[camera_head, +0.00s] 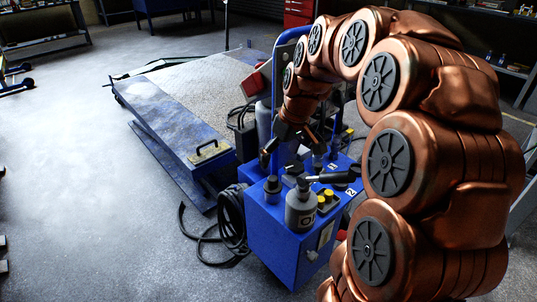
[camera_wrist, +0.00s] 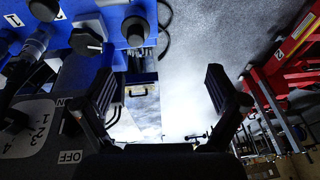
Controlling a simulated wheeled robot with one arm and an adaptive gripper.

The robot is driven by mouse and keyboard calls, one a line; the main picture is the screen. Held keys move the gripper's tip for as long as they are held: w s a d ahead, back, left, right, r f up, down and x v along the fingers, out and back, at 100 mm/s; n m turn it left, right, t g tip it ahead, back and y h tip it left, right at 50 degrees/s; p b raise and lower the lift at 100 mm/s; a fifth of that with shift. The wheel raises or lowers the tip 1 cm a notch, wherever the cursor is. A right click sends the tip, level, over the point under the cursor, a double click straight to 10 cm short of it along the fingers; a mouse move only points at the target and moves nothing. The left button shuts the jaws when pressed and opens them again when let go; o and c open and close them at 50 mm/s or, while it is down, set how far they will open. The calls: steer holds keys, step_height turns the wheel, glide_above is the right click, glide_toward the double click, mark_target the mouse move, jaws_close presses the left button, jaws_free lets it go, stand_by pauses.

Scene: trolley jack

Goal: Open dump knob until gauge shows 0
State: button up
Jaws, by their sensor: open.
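My gripper (camera_head: 290,148) is over the top of the blue pump unit (camera_head: 270,238), its fingers apart and nothing between them. In the wrist view, the open gripper (camera_wrist: 162,85) has one finger at each side, with floor showing between. Black knobs stand on the unit's blue panel in the wrist view: one round knob (camera_wrist: 135,30) and an angular knob (camera_wrist: 86,41) left of it. The fingers appear apart from both. I cannot tell which one is the dump knob. No gauge face is readable in either view.
A grey bottle (camera_head: 300,211), yellow buttons (camera_head: 326,198) and a black handle (camera_head: 332,178) crowd the unit's top. A numbered dial plate (camera_wrist: 35,128) marked OFF is at the wrist view's left. A low lift platform (camera_head: 190,95) lies behind; black hoses (camera_head: 232,225) hang left.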

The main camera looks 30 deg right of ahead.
steer(key=s+a+r+g+p, duration=0.1)
steer(key=s+a+r+p, duration=0.4)
steer(key=s+a, duration=0.2)
steer(key=shift+s+g, duration=0.15)
steer(key=shift+g, duration=0.15)
steer(key=shift+a, duration=0.1)
